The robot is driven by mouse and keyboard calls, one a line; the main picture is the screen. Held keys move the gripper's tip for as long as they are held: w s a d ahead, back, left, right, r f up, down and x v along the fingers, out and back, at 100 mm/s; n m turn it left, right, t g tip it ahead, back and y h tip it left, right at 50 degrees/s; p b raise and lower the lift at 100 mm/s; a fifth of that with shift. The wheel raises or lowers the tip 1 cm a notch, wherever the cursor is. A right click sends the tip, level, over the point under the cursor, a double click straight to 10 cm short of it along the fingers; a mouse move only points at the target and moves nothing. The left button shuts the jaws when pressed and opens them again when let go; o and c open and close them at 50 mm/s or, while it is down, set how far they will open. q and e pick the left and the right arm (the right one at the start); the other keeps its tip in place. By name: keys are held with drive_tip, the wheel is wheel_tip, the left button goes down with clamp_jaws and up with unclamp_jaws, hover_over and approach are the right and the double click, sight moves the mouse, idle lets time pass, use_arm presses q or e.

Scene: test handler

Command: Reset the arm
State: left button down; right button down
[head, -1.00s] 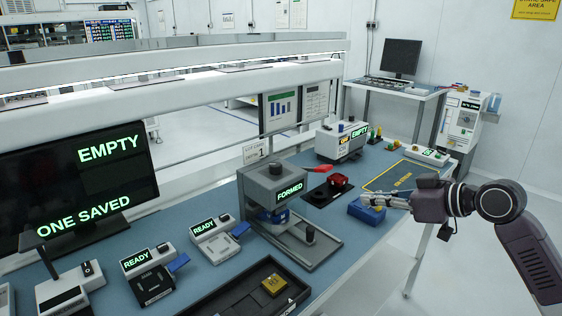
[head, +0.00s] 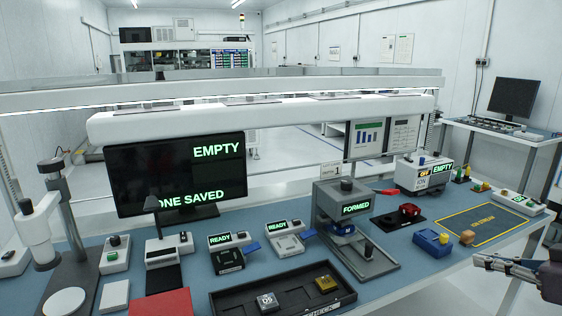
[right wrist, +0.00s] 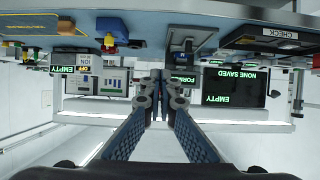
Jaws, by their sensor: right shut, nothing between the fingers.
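My right gripper (head: 512,265) enters at the right edge of the head view. Its fingers point left over the front right edge of the bench, in front of the yellow-outlined mat (head: 484,229). In the right wrist view, which is upside down, its two fingers (right wrist: 163,82) are together with nothing between them. My left gripper does not show in any view.
A grey press (head: 342,225) labelled FORMED stands mid-bench, with a red piece (head: 409,211) on a dark pad to its right. A black tray (head: 225,303) holds small blocks at the front. Two READY units (head: 284,240) and a monitor (head: 150,170) stand left. The aisle beyond is clear.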

drive_tip(key=d+f+m+g+h, duration=0.1)
drive_tip(key=d+f+m+h, duration=0.3)
drive_tip(key=f, duration=0.7)
drive_tip(key=d+f+m, duration=0.1)
drive_tip(key=d+f, duration=0.4)
drive_tip(key=f, duration=0.6)
drive_tip(key=s+f+m+g+h, duration=0.15)
drive_tip(key=s+f, duration=0.25)
drive_tip(key=f, duration=0.8)
drive_tip(key=s+f+m+g, duration=0.15)
drive_tip(key=s+f, duration=0.25)
drive_tip(key=f, duration=0.8)
drive_tip(key=s+a+f+n+g, duration=0.1)
drive_tip(key=s+a+f+g, duration=0.3)
drive_tip(key=s+f, duration=0.9)
drive_tip(key=s+a+f+n+g, duration=0.1)
drive_tip(key=s+a+f+n, duration=0.1)
drive_tip(key=s+a+f, duration=0.6)
drive_tip(key=s+a+f+n+g, duration=0.2)
drive_tip(key=s+a+f, duration=0.7)
drive_tip(key=s+a, duration=0.6)
drive_tip(key=s+n, duration=0.1)
drive_tip(key=s, duration=0.1)
drive_tip(key=shift+s+y, duration=0.35)
